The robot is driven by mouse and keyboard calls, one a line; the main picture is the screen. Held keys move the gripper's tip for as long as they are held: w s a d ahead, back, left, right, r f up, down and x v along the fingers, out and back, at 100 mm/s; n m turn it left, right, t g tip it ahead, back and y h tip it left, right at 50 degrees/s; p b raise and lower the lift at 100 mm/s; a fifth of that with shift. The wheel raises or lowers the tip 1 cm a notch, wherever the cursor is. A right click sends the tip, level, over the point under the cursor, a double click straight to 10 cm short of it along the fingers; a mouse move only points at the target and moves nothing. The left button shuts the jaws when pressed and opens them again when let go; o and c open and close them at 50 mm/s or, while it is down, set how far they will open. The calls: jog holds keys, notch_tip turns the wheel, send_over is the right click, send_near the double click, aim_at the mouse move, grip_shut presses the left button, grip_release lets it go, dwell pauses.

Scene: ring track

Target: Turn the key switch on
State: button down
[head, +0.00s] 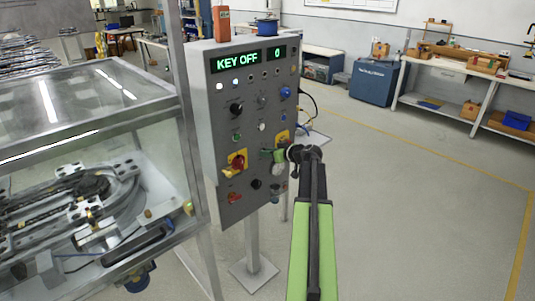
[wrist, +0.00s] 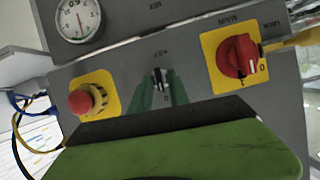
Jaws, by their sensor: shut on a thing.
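The key switch (wrist: 158,76) is a small dark knob with a pale mark, on the grey control panel (head: 257,98). In the wrist view it sits between the two green fingertips of my gripper (wrist: 162,92), which is shut on it. In the head view my gripper (head: 279,156) reaches the lower right of the panel and hides the key. The panel's green display (head: 238,62) reads "KEY OFF" and "0".
A red rotary switch on a yellow plate (wrist: 237,57) and a red mushroom button (wrist: 82,102) flank the key. A round gauge (wrist: 78,19) is nearby. A glass-covered machine (head: 90,130) stands left of the panel. The floor to the right is clear.

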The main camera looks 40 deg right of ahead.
jog(key=m+y+b, duration=0.1)
jog(key=m, duration=0.1)
jog(key=m+y+b, duration=0.2)
jog(key=m, duration=0.1)
jog(key=m+t+y+b, duration=0.1)
jog(key=m, duration=0.1)
jog(key=shift+d+f+m+y+b, duration=0.3)
jog(key=shift+d+f+y+b, duration=0.05)
jog(key=shift+d+y+b, duration=0.05)
jog(key=shift+r, duration=0.1)
dwell(0.5)
jog(key=c, duration=1.5)
grip_release()
jog(key=shift+c, duration=0.2)
jog(key=p+v, duration=0.3)
jog(key=v, duration=1.4)
jog(key=shift+s+d+f, duration=0.15)
jog(key=shift+s+f, duration=0.1)
